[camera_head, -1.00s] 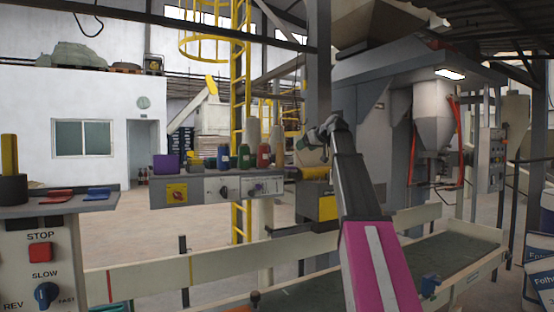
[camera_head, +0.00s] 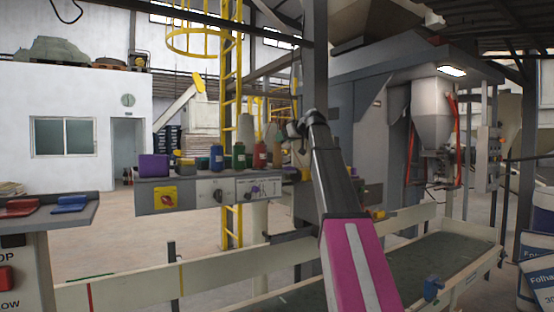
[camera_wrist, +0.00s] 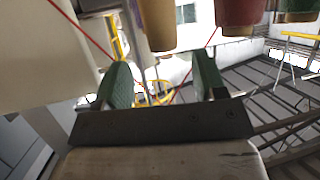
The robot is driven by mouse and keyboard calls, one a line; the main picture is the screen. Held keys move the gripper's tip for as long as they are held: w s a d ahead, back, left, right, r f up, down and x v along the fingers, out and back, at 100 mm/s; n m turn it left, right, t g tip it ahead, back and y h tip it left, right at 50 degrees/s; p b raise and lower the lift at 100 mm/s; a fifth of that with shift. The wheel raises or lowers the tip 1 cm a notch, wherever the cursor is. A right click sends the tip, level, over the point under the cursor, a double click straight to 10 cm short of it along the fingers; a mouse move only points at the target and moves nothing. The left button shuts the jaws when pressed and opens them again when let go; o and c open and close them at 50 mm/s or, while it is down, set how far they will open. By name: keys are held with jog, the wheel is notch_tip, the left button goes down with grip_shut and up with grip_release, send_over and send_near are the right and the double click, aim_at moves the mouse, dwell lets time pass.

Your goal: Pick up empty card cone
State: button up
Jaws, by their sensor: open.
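A tan cone-shaped piece (camera_head: 277,146), bare of coloured thread as far as I can see, stands at the right end of a row of spools on a grey control shelf (camera_head: 225,192). My gripper (camera_head: 294,130) is just right of it, small and partly hidden by my arm. In the wrist view the open jaws (camera_wrist: 161,68) have green pads and nothing between them. The tan piece (camera_wrist: 156,24) lies just beyond the fingertips, roughly in line with the gap, its end cut off by the frame. A taller pale cone (camera_head: 246,130) stands behind the spools.
A red spool (camera_head: 260,156), a green spool (camera_head: 239,157) and a blue spool (camera_head: 216,158) stand close left of the tan piece. A purple block (camera_head: 153,167) sits at the shelf's left end. A railed conveyor (camera_head: 430,255) runs below. A yellow ladder (camera_head: 231,90) stands behind.

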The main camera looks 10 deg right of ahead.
aim_at(277, 154)
jog(key=shift+x, duration=2.75)
jog(key=shift+s+a+f, duration=0.15)
jog(key=shift+s, duration=0.05)
jog(key=shift+c, duration=0.4)
jog(key=c, duration=1.1)
grip_shut()
